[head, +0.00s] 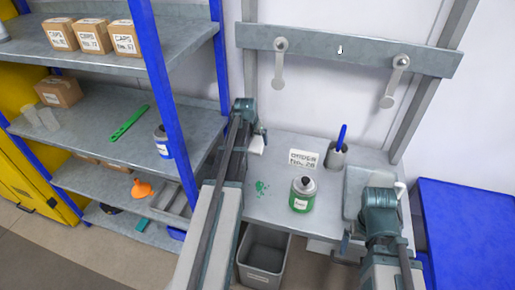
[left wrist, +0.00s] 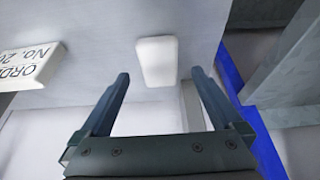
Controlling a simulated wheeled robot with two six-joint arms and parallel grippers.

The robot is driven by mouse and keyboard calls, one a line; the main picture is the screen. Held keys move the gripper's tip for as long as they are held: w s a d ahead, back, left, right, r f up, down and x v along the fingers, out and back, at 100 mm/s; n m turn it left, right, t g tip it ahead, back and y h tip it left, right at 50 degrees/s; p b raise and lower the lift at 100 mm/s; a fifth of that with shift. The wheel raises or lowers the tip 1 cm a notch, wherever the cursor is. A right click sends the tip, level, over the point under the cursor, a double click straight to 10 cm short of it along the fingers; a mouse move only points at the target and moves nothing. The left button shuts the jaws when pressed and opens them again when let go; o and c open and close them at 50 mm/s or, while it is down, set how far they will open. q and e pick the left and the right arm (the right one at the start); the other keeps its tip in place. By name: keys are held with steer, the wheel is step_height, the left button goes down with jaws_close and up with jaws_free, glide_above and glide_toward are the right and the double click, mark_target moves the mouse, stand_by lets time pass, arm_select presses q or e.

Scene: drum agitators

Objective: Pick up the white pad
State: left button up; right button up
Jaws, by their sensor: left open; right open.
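The white pad (left wrist: 157,60) lies flat on the grey workbench in the left wrist view, ahead of and between my open left fingers. In the head view the pad (head: 256,148) is partly hidden behind my left gripper (head: 262,133), near the bench's left edge. My left gripper (left wrist: 160,76) is empty, with the pad beyond its fingertips and not visibly held. My right gripper (head: 347,240) is open at the right front of the bench, its fingers only partly visible.
On the bench (head: 270,208) are an order sign (head: 304,158), a green-labelled can (head: 302,195), a cup with a blue-handled tool (head: 337,155) and a green spill (head: 262,188). A grey bin (head: 262,258) stands below. Blue-posted shelves (head: 170,100) flank the left.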

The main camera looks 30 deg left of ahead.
mark_target(257, 145)
arm_select(q)
steer(key=b+x, duration=0.4)
steer(key=x, duration=0.1)
steer(key=shift+s+d+f+b, duration=0.1)
steer(key=shift+f+b, duration=0.15)
steer(key=shift+b, duration=0.15)
steer(key=shift+r, duration=0.1)
steer(key=c, duration=1.3)
steer(key=shift+o, duration=0.2)
steer(key=shift+r, duration=0.15)
steer(key=shift+r+p, duration=0.5)
steer(key=shift+p, duration=0.25)
step_height(257, 145, up, 3)
steer(key=p, duration=0.3)
steer(key=s+d, duration=0.3)
steer(key=s, duration=0.1)
steer(key=s+d, duration=0.7)
steer(key=s, duration=0.1)
steer(key=shift+d+r+p, duration=0.3)
steer(key=shift+r+p, duration=0.05)
